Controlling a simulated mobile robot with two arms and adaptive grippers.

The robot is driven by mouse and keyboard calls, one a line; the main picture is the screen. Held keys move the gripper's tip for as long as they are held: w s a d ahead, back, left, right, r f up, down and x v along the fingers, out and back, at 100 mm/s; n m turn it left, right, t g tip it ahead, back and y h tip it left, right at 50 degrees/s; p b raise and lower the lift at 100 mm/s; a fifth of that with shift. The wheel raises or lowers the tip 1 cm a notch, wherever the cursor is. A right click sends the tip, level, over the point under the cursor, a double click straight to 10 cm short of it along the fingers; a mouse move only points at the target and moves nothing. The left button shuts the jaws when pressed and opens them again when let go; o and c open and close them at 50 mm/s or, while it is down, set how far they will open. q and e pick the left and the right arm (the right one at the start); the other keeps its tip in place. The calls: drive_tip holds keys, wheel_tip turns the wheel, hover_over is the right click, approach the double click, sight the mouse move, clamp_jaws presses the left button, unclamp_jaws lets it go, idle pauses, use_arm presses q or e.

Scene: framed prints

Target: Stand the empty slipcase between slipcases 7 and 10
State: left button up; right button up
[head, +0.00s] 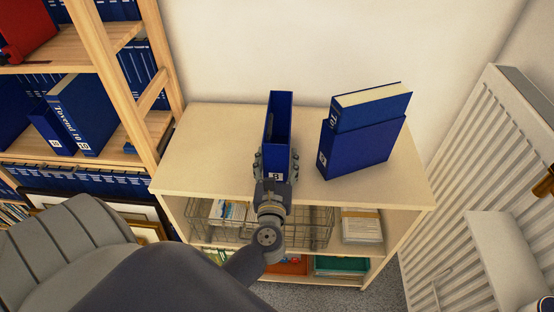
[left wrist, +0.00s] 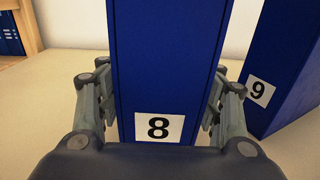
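The empty blue slipcase labelled 8 (head: 278,115) stands upright on the cabinet top, its open side showing a dark hollow. It also fills the middle of the left wrist view (left wrist: 165,60). My left gripper (head: 276,165) has one finger against each side of it, low near the label. On the wooden shelf at left, a blue slipcase (head: 85,110) holds a volume whose spine reads 10. A smaller blue slipcase (head: 50,130) stands to its left; its label is too small to read. I cannot make out slipcase 7.
Blue slipcase 9 (head: 355,150) stands on the cabinet top (head: 210,150) at right, with a volume projecting from it. A wooden upright (head: 118,85) borders the shelf. Wire baskets (head: 310,225) sit inside the cabinet. A white radiator (head: 490,170) stands at right.

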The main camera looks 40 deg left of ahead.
idle(0.3)
use_arm(q)
drive_tip(key=shift+r, duration=0.15)
